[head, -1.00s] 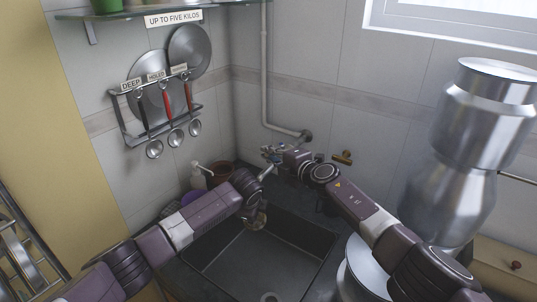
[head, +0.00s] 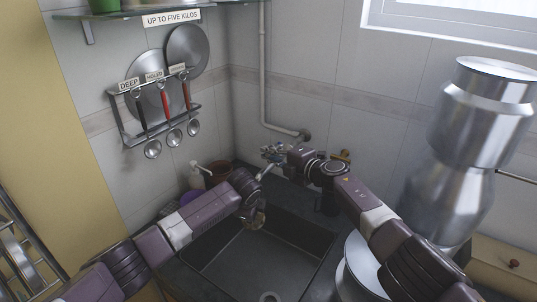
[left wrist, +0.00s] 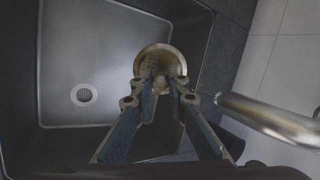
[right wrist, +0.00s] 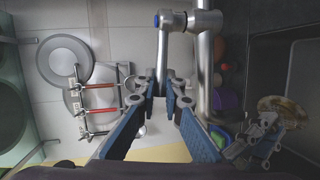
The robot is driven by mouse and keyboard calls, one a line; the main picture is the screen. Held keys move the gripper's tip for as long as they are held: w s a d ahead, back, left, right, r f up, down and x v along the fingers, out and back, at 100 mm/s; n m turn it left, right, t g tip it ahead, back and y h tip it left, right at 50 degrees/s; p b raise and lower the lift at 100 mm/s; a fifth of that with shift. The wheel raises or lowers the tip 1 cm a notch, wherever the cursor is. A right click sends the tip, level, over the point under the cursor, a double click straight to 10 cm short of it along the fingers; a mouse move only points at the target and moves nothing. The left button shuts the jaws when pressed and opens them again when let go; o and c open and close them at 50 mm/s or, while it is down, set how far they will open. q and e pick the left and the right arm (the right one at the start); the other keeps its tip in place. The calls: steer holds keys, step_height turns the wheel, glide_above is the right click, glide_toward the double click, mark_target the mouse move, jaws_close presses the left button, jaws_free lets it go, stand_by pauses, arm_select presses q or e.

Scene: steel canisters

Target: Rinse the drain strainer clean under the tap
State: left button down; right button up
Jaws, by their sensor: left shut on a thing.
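The drain strainer (head: 257,220), a round brownish, soiled disc, is at the left gripper over the sink's back part. It shows in the left wrist view (left wrist: 163,56) and at the right of the right wrist view (right wrist: 283,108). My left gripper (left wrist: 160,82) is shut on the strainer. My right gripper (head: 270,152) is raised behind the sink by the tap. In the right wrist view, the tap's metal tube (right wrist: 205,75) and blue-ended fitting (right wrist: 172,20) are close to the fingers; whether they grip anything is unclear. No water shows.
The dark sink basin (head: 230,262) lies below, with its drain (left wrist: 84,94) bare. A bottle (head: 196,178) and brown pot (head: 217,172) stand in the back corner. Large steel canisters (head: 470,150) stand at right. A ladle rack (head: 150,130) hangs on the left wall.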

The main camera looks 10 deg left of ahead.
steer(key=o, duration=0.4)
steer(key=shift+o, duration=0.2)
steer(key=shift+d+r, duration=0.1)
steer(key=shift+d, duration=0.05)
steer(key=v, duration=1.1)
steer(key=shift+s+d, duration=0.25)
steer(key=shift+s, duration=0.05)
